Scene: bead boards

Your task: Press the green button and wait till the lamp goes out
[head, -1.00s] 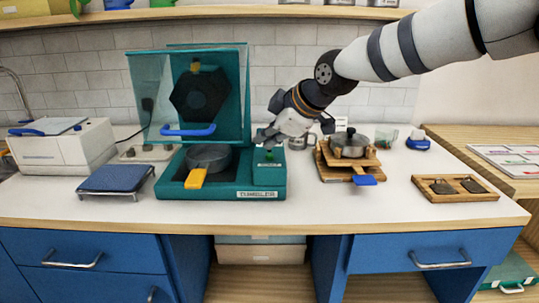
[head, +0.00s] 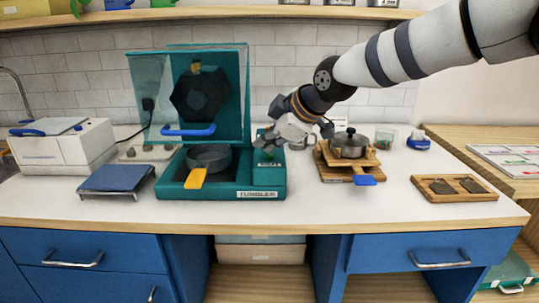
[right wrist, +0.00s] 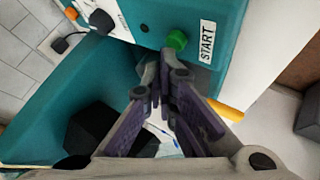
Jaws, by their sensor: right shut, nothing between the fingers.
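The teal tumbler machine (head: 222,190) stands on the counter with its clear lid raised. Its control box (head: 269,177) is at its right side. In the right wrist view, the green button (right wrist: 177,40) sits beside a START label (right wrist: 207,43). My right gripper (head: 264,142) is over the control box, and in the right wrist view its fingertips (right wrist: 160,72) are closed and empty, close to the button. I cannot tell whether they touch it. My left gripper is out of view.
A grey pan (head: 208,157) with a yellow handle sits in the machine. A lidded pot (head: 348,145) on a wooden stand is to the right. A blue scale-like stand (head: 116,179) is to the left. The counter front between stand and machine is free.

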